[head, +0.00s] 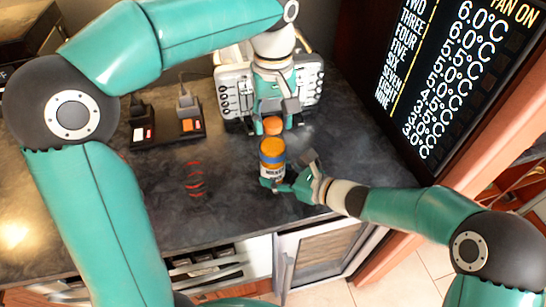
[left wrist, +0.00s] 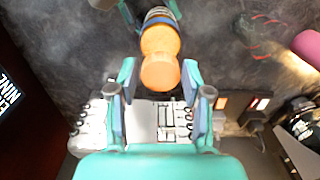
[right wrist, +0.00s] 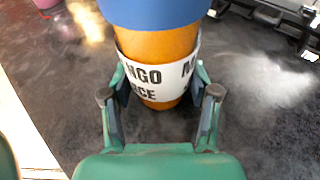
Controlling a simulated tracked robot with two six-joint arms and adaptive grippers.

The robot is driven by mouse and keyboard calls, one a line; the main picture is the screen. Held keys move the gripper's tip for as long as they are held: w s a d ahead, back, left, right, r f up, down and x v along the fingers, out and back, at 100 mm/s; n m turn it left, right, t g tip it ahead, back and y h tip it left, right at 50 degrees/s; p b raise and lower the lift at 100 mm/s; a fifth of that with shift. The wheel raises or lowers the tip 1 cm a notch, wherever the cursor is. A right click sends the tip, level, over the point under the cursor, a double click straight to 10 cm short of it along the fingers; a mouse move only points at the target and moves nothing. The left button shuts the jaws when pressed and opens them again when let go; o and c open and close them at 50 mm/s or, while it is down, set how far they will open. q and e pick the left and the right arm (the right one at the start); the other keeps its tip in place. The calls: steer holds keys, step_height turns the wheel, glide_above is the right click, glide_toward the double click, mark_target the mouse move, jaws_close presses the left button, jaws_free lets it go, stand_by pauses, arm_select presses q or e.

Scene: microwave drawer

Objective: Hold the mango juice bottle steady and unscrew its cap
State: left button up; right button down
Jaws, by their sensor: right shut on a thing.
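The mango juice bottle (head: 272,158) stands upright over the dark counter, with an orange top, a blue band and a white label. My right gripper (head: 288,186) is shut around its labelled lower part; the right wrist view shows the bottle (right wrist: 160,50) between the fingers (right wrist: 158,110). The orange cap (head: 272,125) shows above the bottle, below my left gripper (head: 273,108). In the left wrist view, the cap (left wrist: 160,72) lies between the left fingers (left wrist: 160,80) with gaps on both sides, so they are open. I cannot tell if cap and bottle touch.
A white appliance (head: 235,90) stands behind my left gripper. A dark power strip with plugs (head: 168,132) lies to the left. A red and black coiled item (head: 196,180) lies left of the bottle. A screen (head: 455,70) is at the right. The counter in front is clear.

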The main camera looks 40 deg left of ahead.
arm_select(q)
jaws_close()
steer(key=n, duration=0.6)
steer(key=shift+n, duration=0.4)
steer(key=n, duration=0.7)
steer(key=shift+r, duration=0.15)
